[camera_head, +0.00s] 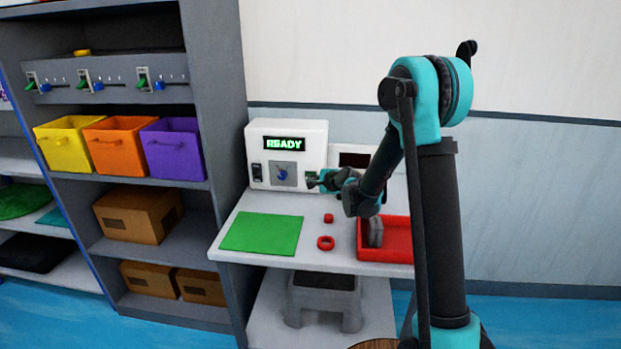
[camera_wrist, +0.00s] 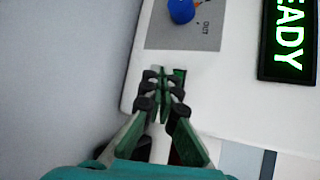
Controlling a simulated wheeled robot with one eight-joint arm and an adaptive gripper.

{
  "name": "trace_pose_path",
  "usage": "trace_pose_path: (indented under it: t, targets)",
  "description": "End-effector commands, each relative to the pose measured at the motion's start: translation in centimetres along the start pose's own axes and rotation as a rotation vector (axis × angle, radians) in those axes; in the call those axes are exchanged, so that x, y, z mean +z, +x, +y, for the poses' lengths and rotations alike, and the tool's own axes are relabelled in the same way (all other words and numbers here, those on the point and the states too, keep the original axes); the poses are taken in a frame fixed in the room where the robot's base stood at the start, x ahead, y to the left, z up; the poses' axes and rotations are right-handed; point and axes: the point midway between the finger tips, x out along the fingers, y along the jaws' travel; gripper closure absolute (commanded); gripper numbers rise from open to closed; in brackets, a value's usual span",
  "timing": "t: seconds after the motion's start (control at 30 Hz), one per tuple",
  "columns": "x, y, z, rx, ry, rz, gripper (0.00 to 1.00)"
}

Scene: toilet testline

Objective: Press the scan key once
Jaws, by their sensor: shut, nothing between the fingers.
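The white test machine (camera_head: 258,135) stands at the back of the white bench, its display (camera_head: 284,143) lit with READY in green. The display also shows in the wrist view (camera_wrist: 287,40). A small green key (camera_wrist: 181,74) in a dark surround sits on the machine's front, mostly hidden behind my fingertips; I read no label on it. My gripper (camera_wrist: 164,72) is shut and empty, its tips directly over the key. In the head view my gripper (camera_head: 314,181) is at the right of the machine's front. I cannot tell whether the tips touch the key.
A blue knob (camera_wrist: 181,10) on a grey plate is near my fingertips. A black switch (camera_head: 257,172) is at the machine's left. A green mat (camera_head: 262,233), a red ring (camera_head: 326,243) and a red tray (camera_head: 397,256) lie on the bench. A grey shelf (camera_head: 223,90) stands left.

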Motion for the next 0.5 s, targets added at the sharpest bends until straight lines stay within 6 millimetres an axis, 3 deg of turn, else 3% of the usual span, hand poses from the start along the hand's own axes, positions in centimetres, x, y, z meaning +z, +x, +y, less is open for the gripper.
trace_pose_path:
  t: [0.5]
  targets:
    - [-0.42, 0.57, -0.42, 0.0, 0.0, 0.0, 1.0]
